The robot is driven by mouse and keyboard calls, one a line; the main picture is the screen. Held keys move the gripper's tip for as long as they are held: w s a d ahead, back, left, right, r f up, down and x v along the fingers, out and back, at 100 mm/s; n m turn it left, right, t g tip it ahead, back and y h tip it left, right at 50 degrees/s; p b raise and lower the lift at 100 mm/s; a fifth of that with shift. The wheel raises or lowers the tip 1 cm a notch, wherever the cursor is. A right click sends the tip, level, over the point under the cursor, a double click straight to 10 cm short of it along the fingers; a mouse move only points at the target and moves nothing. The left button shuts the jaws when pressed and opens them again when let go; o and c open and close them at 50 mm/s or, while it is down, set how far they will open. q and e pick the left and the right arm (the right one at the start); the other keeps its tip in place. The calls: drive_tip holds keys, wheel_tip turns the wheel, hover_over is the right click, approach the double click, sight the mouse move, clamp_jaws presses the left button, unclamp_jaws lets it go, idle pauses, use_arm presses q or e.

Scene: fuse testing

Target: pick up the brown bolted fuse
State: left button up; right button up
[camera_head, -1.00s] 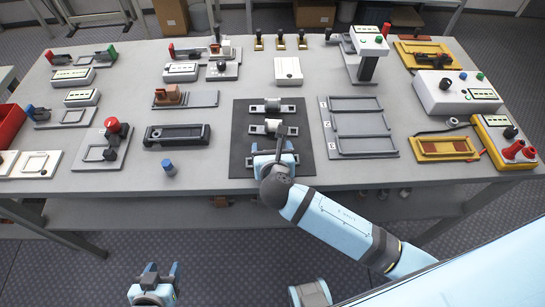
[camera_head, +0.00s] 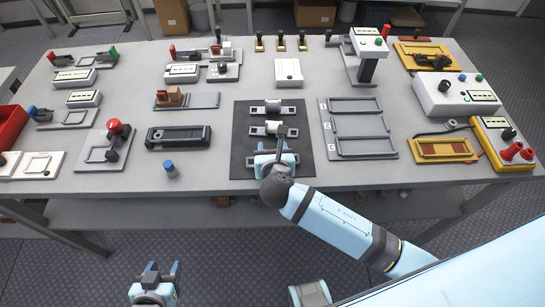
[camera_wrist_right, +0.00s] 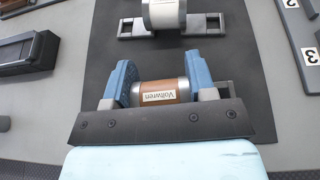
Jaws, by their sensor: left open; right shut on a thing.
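The brown bolted fuse (camera_wrist_right: 160,93) is a brown cylinder with metal end caps and a white label, seen in the right wrist view. My right gripper (camera_wrist_right: 161,84) is shut on it, with one blue finger at each end. In the head view my right gripper (camera_head: 273,154) is low over the front of the dark mat (camera_head: 240,150) and hides most of this fuse. Whether the fuse touches the mat cannot be told. My left gripper (camera_head: 156,281) is open and empty, in front of the table and away from the fuses.
A grey numbered tray (camera_head: 360,128) stands to the right. A black holder (camera_head: 178,136) and a blue-capped item (camera_head: 169,168) are to the left.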

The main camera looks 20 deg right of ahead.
drive_tip(key=shift+r+p, duration=1.7)
drive_tip(key=shift+p, duration=0.05)
wheel_tip(320, 180, up, 3)
drive_tip(key=p, duration=0.3)
drive_tip(key=shift+f, duration=0.15)
drive_tip(key=r+p, duration=0.1)
drive_tip(key=p, duration=0.1)
drive_tip(key=shift+r+p, duration=0.3)
drive_tip(key=shift+r, duration=0.05)
drive_tip(key=shift+r+p, duration=0.75)
drive_tip(key=shift+p, duration=0.2)
